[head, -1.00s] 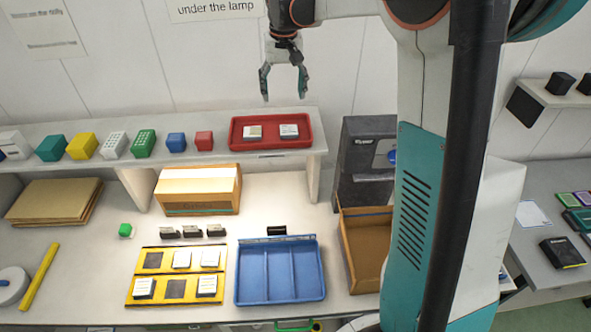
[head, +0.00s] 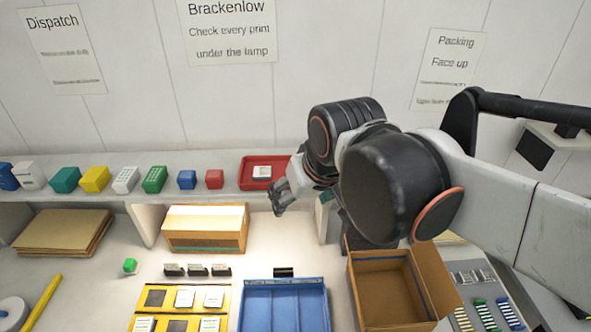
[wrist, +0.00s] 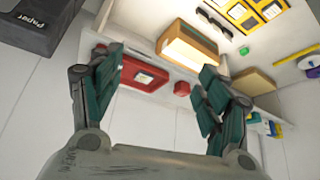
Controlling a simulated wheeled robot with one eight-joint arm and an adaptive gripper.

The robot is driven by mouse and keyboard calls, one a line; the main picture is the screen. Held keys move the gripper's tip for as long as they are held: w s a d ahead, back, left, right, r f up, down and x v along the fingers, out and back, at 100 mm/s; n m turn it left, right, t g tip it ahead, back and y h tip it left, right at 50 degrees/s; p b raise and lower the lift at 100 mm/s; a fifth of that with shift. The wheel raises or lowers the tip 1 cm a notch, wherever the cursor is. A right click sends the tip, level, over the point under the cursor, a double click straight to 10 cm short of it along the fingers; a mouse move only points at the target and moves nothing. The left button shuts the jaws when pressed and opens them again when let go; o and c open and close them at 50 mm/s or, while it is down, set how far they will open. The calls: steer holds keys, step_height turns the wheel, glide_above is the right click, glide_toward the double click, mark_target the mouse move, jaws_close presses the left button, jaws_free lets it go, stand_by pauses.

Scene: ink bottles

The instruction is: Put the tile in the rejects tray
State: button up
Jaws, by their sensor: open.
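The red tray (head: 247,183) sits on the shelf, with a white printed tile (head: 262,172) lying in it; its right end is hidden by my arm. My gripper (head: 279,203) is open and empty, in front of the tray's right end at the shelf's front edge. In the wrist view my open fingers (wrist: 160,62) frame the red tray (wrist: 129,83) and a tile (wrist: 145,78) in it. More white tiles (head: 185,298) lie in the yellow holders (head: 170,312) on the bench, where some slots show dark and empty.
A blue divided tray (head: 285,305) and an open cardboard box (head: 385,285) stand on the bench. Coloured cubes (head: 95,179) line the shelf left of the red tray. A dark Paper box (wrist: 40,25) is close in the wrist view.

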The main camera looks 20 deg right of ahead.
steer(key=shift+n+t, duration=0.3)
steer(key=shift+t, duration=0.3)
steer(key=s+f, duration=0.1)
steer(key=s, duration=0.1)
steer(key=s+a+f, duration=0.1)
steer(key=s+f, duration=0.1)
steer(key=shift+s+a+f, duration=0.1)
steer(key=shift+s+f, duration=0.1)
steer(key=shift+s, duration=0.1)
steer(key=shift+a, duration=0.15)
stand_by(0.5)
